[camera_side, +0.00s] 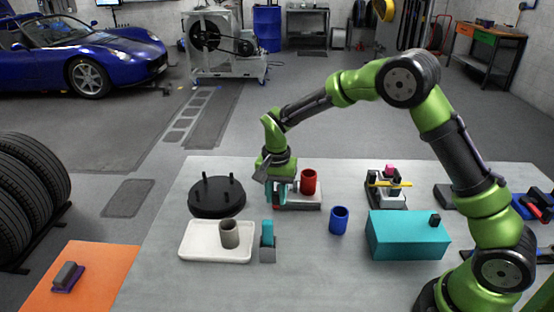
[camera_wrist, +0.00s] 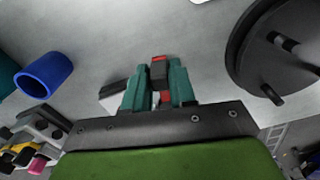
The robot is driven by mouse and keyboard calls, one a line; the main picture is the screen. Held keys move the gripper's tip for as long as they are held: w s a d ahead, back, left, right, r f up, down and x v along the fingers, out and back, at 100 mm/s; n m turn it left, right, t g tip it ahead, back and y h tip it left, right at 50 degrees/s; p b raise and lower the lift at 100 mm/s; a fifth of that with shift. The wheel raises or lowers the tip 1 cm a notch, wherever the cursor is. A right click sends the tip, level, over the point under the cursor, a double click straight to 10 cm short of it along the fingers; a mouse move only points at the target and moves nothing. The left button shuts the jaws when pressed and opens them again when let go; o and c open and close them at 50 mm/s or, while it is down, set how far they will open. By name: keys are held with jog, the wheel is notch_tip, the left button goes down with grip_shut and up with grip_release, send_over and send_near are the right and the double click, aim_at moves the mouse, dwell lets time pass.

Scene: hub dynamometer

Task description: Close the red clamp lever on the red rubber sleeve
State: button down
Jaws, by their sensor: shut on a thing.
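The red rubber sleeve (camera_side: 308,181) stands upright on a low grey and white base (camera_side: 305,205), right of my gripper in the side view. My gripper (camera_side: 276,192) points down at the base's left end. In the wrist view its teal fingers (camera_wrist: 160,88) are closed around a dark block with red parts (camera_wrist: 158,72), which looks like the red clamp lever. The fingers cover much of the lever, and its angle is hard to tell. The red sleeve is not visible in the wrist view.
A black disc with posts (camera_side: 217,196) lies left of my gripper. In front are a white tray (camera_side: 190,252) with a grey sleeve (camera_side: 229,234), a teal-topped block (camera_side: 267,240), a blue sleeve (camera_side: 339,220) and a teal box (camera_side: 408,237). A fixture with a yellow bar (camera_side: 390,184) stands right.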

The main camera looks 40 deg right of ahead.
jog(key=w+m, duration=0.1)
jog(key=m, duration=0.1)
jog(key=w+a+m, duration=0.1)
jog(key=shift+w+m, duration=0.15)
jog(key=shift+m, duration=0.25)
jog(key=w+m, duration=0.2)
jog(key=m, duration=0.1)
jog(key=shift+w+a+m, duration=0.15)
jog(key=shift+m, duration=0.15)
jog(key=m, duration=0.1)
jog(key=w+m, duration=0.2)
jog(key=shift+w+d+m, duration=0.15)
jog(key=shift+d+m, duration=0.1)
jog(key=shift+m, duration=0.05)
jog(key=shift+w+d+r+m, duration=0.1)
jog(key=shift+w+d+m, duration=0.35)
jog(key=shift+m, duration=0.45)
jog(key=shift+w+d+m, duration=0.2)
jog(key=shift+w+m, duration=0.4)
jog(key=shift+m, duration=0.3)
jog(key=c, duration=1)
grip_release()
notch_tip(320, 180, up, 17)
